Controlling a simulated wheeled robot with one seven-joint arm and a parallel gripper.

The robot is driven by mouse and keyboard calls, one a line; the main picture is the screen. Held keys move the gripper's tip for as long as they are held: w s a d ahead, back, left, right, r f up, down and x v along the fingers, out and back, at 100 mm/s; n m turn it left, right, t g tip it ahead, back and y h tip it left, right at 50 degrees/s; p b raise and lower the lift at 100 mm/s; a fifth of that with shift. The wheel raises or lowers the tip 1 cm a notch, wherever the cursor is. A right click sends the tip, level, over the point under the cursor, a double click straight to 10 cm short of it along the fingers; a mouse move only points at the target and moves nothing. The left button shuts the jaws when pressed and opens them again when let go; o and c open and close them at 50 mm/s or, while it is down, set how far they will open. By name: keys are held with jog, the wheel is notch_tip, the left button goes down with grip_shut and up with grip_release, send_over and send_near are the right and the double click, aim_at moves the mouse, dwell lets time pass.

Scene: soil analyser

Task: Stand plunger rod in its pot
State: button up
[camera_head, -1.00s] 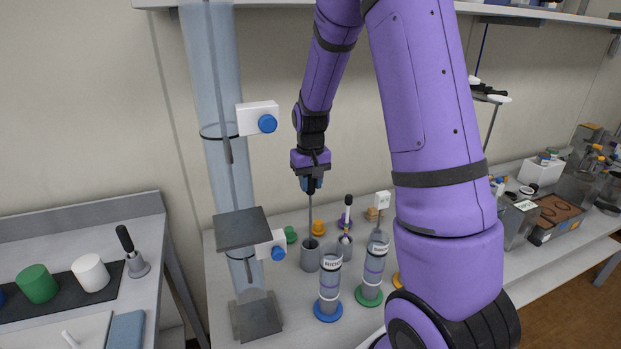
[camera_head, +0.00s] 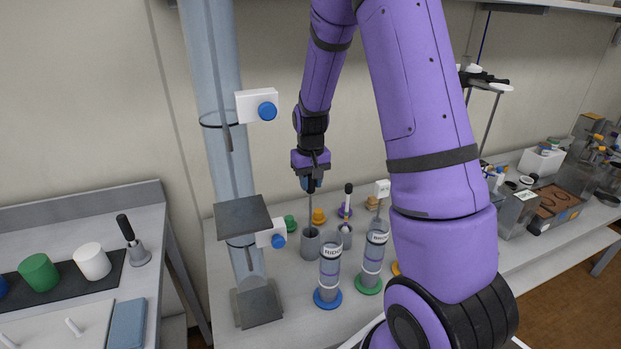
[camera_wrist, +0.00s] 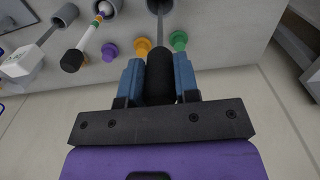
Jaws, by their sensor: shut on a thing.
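My gripper (camera_head: 311,182) is shut on the black handle of the plunger rod (camera_head: 310,212), above the bench. In the wrist view the gripper (camera_wrist: 160,80) has its blue fingers on either side of the black handle (camera_wrist: 160,75). The thin grey rod hangs upright below the fingers. Its lower end goes into the mouth of a grey pot (camera_head: 310,245), so the tip is hidden. The pot's mouth also shows at the top of the wrist view (camera_wrist: 152,6). I cannot tell whether the rod touches the pot's bottom.
A second grey pot (camera_head: 345,237) beside it holds a black-capped rod. Two clear cylinders on blue (camera_head: 327,300) and green (camera_head: 369,284) bases stand in front. Green (camera_head: 290,222) and orange (camera_head: 319,216) knobs stand behind. A tall clear column (camera_head: 232,165) is at the left.

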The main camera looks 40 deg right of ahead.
jog(key=o, duration=0.8)
jog(key=shift+o, duration=0.2)
jog(key=shift+r, duration=0.1)
notch_tip(320, 180, up, 10)
jog(key=shift+f, duration=0.15)
jog(key=shift+r, duration=0.65)
jog(key=s+a+r+n+t, duration=0.25)
jog(key=s+a+r, duration=0.55)
jog(key=s+r, duration=0.45)
jog(key=s+a+r+t, duration=0.1)
jog(key=s+a, duration=0.1)
jog(key=s, duration=0.5)
jog(key=s+a+r+t, duration=0.2)
jog(key=s+a, duration=0.1)
jog(key=s, duration=0.4)
jog(key=shift+n, duration=0.35)
